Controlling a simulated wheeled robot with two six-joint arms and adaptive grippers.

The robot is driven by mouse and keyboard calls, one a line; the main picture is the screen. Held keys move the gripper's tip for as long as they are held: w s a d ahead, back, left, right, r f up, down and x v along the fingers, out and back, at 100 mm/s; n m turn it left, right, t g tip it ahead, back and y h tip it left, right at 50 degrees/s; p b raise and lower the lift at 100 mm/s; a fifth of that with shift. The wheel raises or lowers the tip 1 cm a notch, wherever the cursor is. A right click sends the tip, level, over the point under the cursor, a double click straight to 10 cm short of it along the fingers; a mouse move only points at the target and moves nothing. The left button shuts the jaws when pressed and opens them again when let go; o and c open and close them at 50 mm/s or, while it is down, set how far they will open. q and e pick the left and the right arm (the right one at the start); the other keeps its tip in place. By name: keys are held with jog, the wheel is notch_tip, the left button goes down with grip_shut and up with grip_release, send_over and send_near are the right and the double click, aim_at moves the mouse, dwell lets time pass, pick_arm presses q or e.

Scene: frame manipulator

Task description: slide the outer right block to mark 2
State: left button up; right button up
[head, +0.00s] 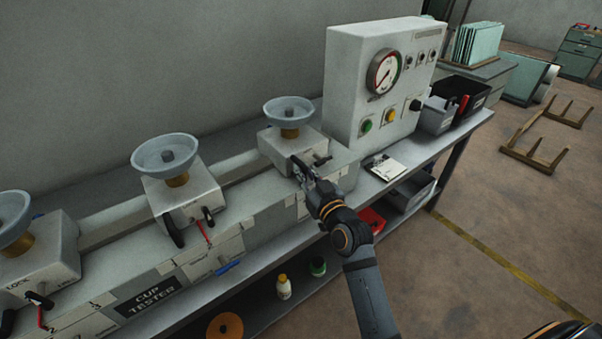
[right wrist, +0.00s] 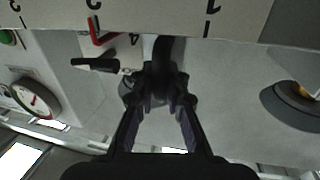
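The outer right block (head: 284,147) is a pale grey box on the rail, with a pale blue cup (head: 288,112) on top. My right gripper (head: 308,182) is at its front face. In the right wrist view, the gripper (right wrist: 163,98) has its fingers close on both sides of the block's dark handle (right wrist: 164,58) and looks shut on it. A red lever with a black grip (right wrist: 94,65) is beside the handle. The fixture's pale front strip with tick marks (right wrist: 150,14) crosses that view; its numbers are cut off. My left gripper is not in view.
Two more blocks with cups, the middle one (head: 182,193) and the left one (head: 42,255), sit along the rail (head: 120,217). A panel box with a gauge (head: 350,75) stands just right of the outer right block. Bins (head: 437,117) stand farther right.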

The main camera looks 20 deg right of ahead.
jog(key=shift+o, duration=1.2)
jog(key=shift+d+r, duration=0.25)
jog(key=shift+o, duration=0.9)
jog(key=shift+a, duration=0.1)
jog(key=shift+s+a+r, duration=0.1)
jog(key=shift+s+a, duration=0.1)
jog(key=shift+a, duration=0.2)
jog(key=shift+d, duration=0.1)
jog(key=shift+f, duration=0.2)
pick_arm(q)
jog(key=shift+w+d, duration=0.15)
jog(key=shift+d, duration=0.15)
pick_arm(e)
jog(key=s+d, duration=0.1)
jog(key=s, duration=1.1)
jog(key=shift+d, duration=0.35)
